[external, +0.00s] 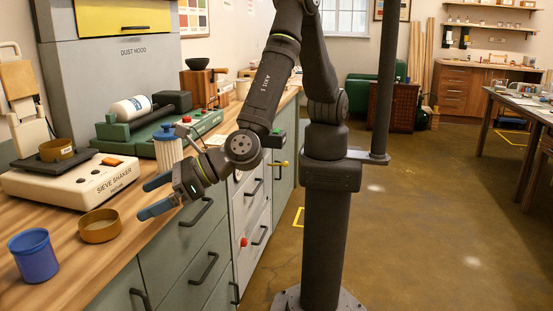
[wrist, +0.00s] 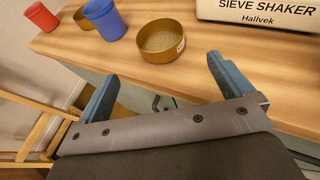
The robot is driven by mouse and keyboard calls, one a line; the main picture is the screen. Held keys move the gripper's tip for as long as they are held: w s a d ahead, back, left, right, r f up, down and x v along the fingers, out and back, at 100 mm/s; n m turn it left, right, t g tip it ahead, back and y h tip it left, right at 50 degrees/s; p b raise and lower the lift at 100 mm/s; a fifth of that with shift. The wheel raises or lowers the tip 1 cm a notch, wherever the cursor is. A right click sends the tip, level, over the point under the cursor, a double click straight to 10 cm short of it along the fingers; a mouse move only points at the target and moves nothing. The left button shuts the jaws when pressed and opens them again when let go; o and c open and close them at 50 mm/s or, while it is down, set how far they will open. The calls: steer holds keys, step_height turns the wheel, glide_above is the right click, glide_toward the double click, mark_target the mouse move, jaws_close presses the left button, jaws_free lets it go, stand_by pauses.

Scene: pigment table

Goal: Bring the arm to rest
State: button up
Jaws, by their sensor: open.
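My gripper (external: 152,196) is open, with two blue fingers spread apart and nothing between them. It is near the front edge of the wooden counter, with the arm bent down from my column on the right. In the wrist view my gripper (wrist: 163,85) points toward the counter, its fingertips close to the edge. A brass sieve pan (external: 100,226) with greyish contents sits on the counter just beyond the fingers. The same pan (wrist: 160,52) shows ahead of and between the fingertips in the wrist view, apart from them.
A blue cup (external: 34,256) stands beside the pan; a red cup (wrist: 41,17) shows in the wrist view. The sieve shaker (external: 70,185) holds another brass ring (external: 57,150). A ribbed white jar with a blue lid (external: 167,148) stands close behind my gripper.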

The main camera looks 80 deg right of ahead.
mark_target(103, 224)
stand_by(0.3)
steer(key=x, duration=1.2)
steer(key=shift+w+f, duration=0.1)
steer(key=shift+f, duration=0.3)
step_height(103, 224, up, 3)
steer(key=shift+d+f, duration=0.1)
steer(key=shift+f, duration=0.05)
steer(key=shift+r, duration=0.35)
